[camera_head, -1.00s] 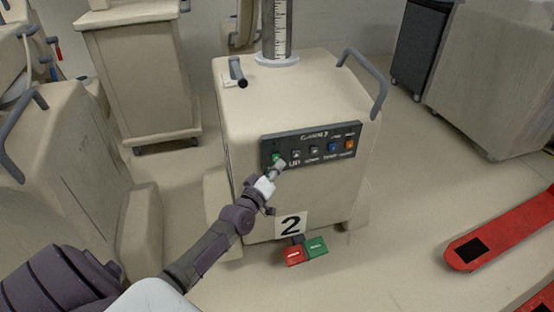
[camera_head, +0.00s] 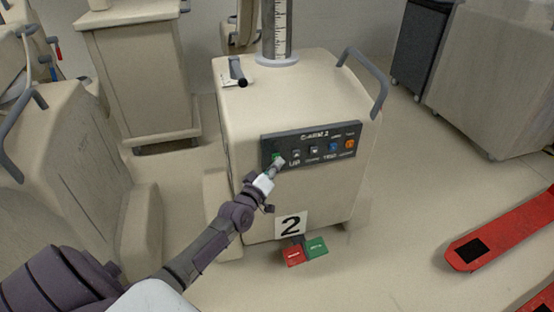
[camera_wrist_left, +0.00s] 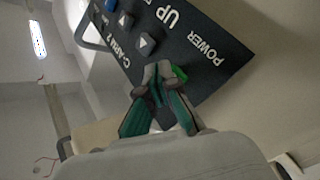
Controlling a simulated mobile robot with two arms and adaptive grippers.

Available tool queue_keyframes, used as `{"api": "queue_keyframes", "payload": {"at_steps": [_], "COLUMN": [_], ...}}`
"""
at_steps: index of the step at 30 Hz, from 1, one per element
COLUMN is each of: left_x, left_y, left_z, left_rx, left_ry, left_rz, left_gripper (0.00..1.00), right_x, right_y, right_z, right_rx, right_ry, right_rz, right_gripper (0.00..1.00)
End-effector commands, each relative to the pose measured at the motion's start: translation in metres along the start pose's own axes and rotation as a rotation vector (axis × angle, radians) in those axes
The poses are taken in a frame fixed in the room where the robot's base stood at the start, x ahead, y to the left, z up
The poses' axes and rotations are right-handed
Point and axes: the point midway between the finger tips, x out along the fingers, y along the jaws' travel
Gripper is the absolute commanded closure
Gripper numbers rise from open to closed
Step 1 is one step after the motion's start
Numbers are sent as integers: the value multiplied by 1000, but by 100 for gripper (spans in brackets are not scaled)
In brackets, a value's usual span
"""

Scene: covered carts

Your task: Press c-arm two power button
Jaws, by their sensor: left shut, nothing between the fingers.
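The beige c-arm two cart (camera_head: 240,110) stands in the middle of the head view with a "2" label (camera_head: 291,225) low on its front. Its dark control panel (camera_head: 320,144) carries a green power button (camera_head: 276,158) at the left end. The same green button (camera_wrist_left: 180,73) shows in the left wrist view beside the word POWER. My left gripper (camera_head: 280,161) is shut and empty, its fingertips (camera_wrist_left: 158,72) at the green button and partly covering it. I cannot tell whether they touch it. My right gripper is not in view.
Red and green pedals (camera_head: 305,250) lie on the floor at the cart's foot. Other covered carts stand at the left and back. A red forked object (camera_head: 500,232) lies at the right. The panel also has grey, blue (camera_head: 334,146) and orange (camera_head: 350,144) buttons.

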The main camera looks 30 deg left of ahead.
Motion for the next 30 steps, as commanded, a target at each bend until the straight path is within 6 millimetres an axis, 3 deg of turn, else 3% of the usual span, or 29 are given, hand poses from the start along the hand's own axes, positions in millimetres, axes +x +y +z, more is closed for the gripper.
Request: {"api": "queue_keyframes", "payload": {"at_steps": [30], "left_x": [3], "left_y": [-2], "left_z": [-3], "left_rx": [0], "left_ry": [1], "left_rz": [1], "left_gripper": [100], "right_x": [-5], "right_y": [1], "right_z": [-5], "right_rx": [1], "right_ry": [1], "right_rz": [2], "right_gripper": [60]}}
